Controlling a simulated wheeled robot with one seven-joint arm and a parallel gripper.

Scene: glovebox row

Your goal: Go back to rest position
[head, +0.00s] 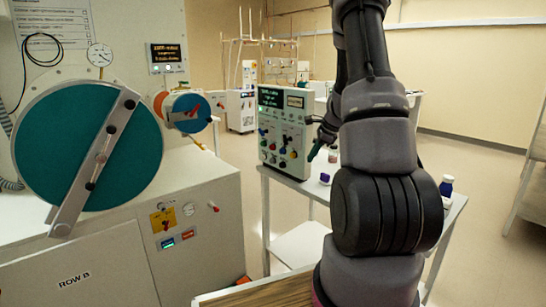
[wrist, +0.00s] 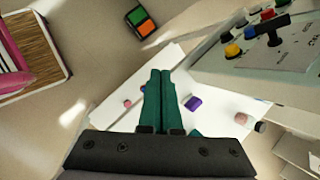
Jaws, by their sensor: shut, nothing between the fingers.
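My gripper (wrist: 160,73) shows in the wrist view with its two green fingers side by side, shut and empty. It points down over a white table (wrist: 110,115) with small items on it. My arm stands in the right half of the head view and hides part of the table.
A large round teal glovebox door (head: 60,150) is at left. The control panel, with knobs, is close to my gripper. Open floor (head: 490,190) lies at right.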

